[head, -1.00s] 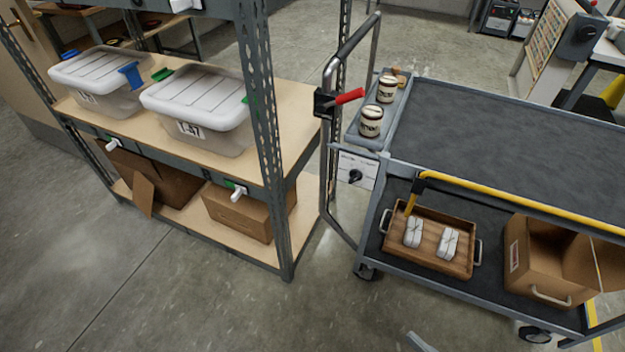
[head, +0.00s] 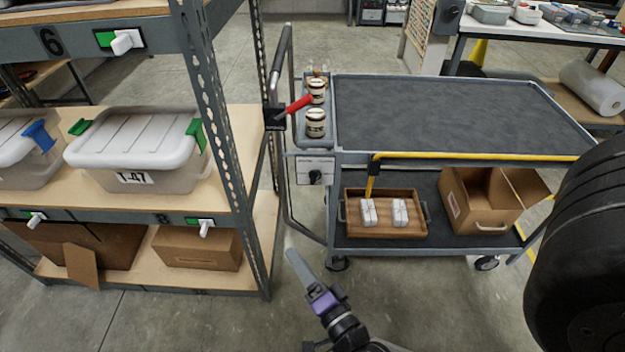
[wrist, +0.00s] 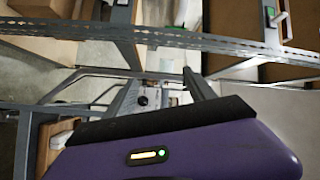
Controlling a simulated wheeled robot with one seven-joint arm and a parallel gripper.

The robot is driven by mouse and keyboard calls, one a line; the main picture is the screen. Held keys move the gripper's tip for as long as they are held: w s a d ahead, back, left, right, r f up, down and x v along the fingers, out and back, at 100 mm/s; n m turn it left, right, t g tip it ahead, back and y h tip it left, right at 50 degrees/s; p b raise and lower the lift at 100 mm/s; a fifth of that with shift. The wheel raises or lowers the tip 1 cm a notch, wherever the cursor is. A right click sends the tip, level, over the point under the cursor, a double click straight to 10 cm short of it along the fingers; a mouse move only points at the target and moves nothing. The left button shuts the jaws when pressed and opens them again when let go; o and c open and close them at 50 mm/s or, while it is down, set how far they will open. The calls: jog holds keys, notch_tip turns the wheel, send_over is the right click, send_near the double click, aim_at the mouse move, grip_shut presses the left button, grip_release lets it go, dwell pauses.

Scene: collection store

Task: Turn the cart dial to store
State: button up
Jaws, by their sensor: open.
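The cart (head: 450,112) stands right of the shelf. Its dial (head: 315,176) is a small black knob on a white panel at the cart's left end, below the two jars. The panel's lettering is too small to read, so I cannot tell the setting. My gripper (head: 300,265) is low in the head view, nearer to me than the dial and apart from it. It is open and empty; one grey finger shows clearly there. In the wrist view the dial (wrist: 142,100) appears small, beyond my purple gripper body.
A shelf upright (head: 222,140) and the cart's push handle (head: 280,65) with a red lever (head: 298,105) stand left of the dial. A wooden tray (head: 385,228) and a cardboard box (head: 485,205) sit on the lower deck. Floor in front is clear.

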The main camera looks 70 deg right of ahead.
jog(key=w+d+f+m+g+h, duration=0.1)
jog(key=w+d+m+g+h, duration=0.15)
jog(key=d+m, duration=0.3)
jog(key=w+d+f+m+g+h, duration=0.2)
jog(key=w+d+m, duration=0.1)
jog(key=d+m, duration=0.3)
jog(key=m+g+h+p, duration=0.1)
jog(key=m+g+h, duration=0.1)
jog(key=m+g, duration=0.25)
send_near(314, 180)
jog(key=d+t, duration=0.1)
jog(key=shift+m, duration=0.3)
jog(key=x, duration=0.8)
jog(key=shift+d+f, duration=0.1)
jog(key=shift+d, duration=0.05)
jog(key=shift+c, duration=0.4)
jog(key=c, duration=1.3)
